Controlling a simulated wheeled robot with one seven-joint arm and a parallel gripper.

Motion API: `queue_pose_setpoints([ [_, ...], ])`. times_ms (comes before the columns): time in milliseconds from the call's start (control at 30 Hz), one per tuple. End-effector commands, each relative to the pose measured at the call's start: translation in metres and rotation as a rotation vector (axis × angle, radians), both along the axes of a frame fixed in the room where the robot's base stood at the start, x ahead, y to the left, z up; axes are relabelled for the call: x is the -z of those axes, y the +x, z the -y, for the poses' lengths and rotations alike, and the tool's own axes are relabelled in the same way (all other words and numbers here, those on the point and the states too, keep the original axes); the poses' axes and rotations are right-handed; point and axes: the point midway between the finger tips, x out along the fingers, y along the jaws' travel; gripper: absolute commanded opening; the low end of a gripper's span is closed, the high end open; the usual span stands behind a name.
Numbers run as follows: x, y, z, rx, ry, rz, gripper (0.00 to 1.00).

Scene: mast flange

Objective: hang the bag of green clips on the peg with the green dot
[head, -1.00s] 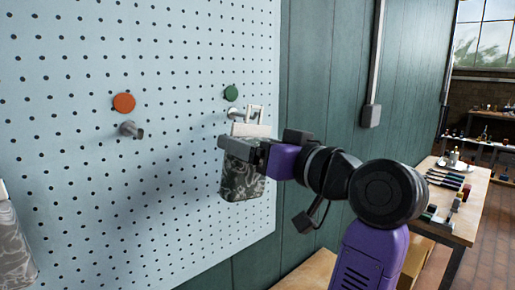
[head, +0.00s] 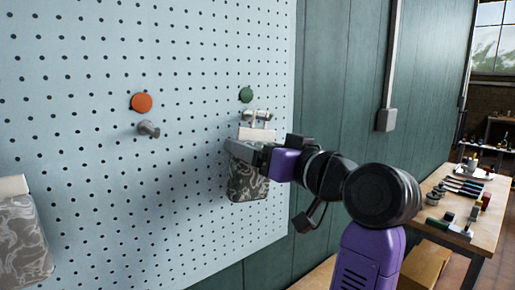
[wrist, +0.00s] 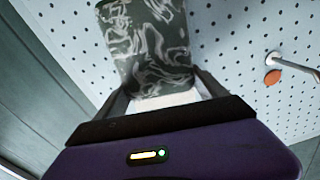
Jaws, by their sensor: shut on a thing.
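A dark grey marbled bag (head: 248,181) with a pale header (head: 257,134) hangs upright in my gripper (head: 246,152), close to the pegboard. My gripper is shut on the header. In the wrist view the bag (wrist: 150,45) sits between the fingers. Its contents do not show, so I cannot tell if it holds green clips. The green dot (head: 247,95) is on the board just above. Its peg (head: 249,115) shows beside and partly behind the bag's pale hanger loop (head: 261,116). I cannot tell whether the peg passes through the loop.
An orange dot (head: 141,102) with an empty peg (head: 149,129) is to the left on the pegboard (head: 110,215). Another marbled bag (head: 22,240) is at the lower left. A workbench (head: 487,222) with tools stands at the right, and a grey box (head: 387,120) is on the wall.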

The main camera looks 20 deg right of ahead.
Motion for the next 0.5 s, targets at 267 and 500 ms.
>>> queue_pose_setpoints([
  [267,-0.0003,-0.0002,0.0001,0.000,0.000,0.001,0.37],
  [500,-0.0003,-0.0002,0.0001,0.000,0.000,0.001,1.00],
])
